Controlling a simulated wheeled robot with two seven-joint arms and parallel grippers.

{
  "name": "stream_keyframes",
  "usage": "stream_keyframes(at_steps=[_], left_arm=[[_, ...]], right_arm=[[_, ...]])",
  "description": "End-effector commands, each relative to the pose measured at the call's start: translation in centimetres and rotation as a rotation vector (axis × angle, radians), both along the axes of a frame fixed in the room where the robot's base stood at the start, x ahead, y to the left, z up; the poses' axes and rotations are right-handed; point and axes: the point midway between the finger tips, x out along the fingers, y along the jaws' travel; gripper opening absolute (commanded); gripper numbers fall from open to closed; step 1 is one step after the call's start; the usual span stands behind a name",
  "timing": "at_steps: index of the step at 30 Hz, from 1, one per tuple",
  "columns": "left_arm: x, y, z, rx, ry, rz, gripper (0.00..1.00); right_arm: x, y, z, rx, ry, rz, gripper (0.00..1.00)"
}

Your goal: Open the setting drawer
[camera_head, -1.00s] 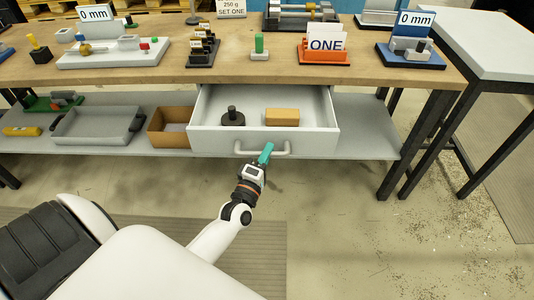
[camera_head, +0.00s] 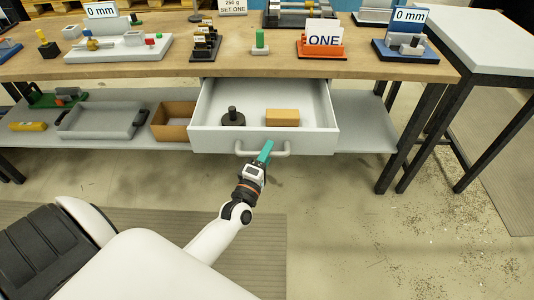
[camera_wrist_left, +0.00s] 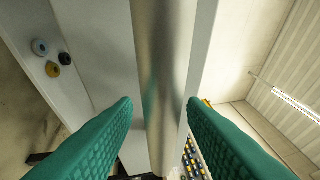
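The setting drawer (camera_head: 217,141) is a light grey drawer under the wooden bench top, pulled out so that its inside shows. Its bar handle (camera_head: 282,153) runs across the front; in the left wrist view the handle (camera_wrist_left: 165,60) fills the middle as a metal bar. My left gripper (camera_head: 265,151) has green fingers, one on each side of the bar, closed on it or very nearly so. Inside the drawer are a black knobbed weight (camera_head: 232,117) and an orange-brown block (camera_head: 283,117). My right gripper is not in view.
The lower shelf (camera_head: 365,125) holds a brown box (camera_head: 171,132) and grey tray (camera_head: 90,133) left of the drawer. A white side table (camera_head: 480,40) stands right. Floor before the drawer's right side is clear.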

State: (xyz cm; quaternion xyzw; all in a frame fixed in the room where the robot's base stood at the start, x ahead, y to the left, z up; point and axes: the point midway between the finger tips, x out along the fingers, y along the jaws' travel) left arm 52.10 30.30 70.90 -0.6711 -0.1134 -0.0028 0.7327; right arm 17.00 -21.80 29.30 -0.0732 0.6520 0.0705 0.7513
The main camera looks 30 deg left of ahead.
Motion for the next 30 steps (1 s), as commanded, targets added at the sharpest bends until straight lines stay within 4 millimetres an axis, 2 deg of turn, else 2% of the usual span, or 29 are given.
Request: stream_keyframes(at_steps=[7, 11, 24, 30], left_arm=[[-0.1, 0.0, 0.0, -0.001, 0.000, 0.000, 0.38], [-0.9, -0.2, -0.2, 0.000, 0.001, 0.000, 0.38], [-9.4, -1.4, -1.8, 0.000, 0.003, -0.001, 0.38], [-11.4, -1.7, -2.0, 0.000, 0.001, -0.001, 0.38]], right_arm=[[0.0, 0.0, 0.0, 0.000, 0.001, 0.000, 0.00], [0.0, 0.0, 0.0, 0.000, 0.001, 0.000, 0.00], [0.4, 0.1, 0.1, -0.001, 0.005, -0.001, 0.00], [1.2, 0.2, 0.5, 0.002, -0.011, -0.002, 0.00]])
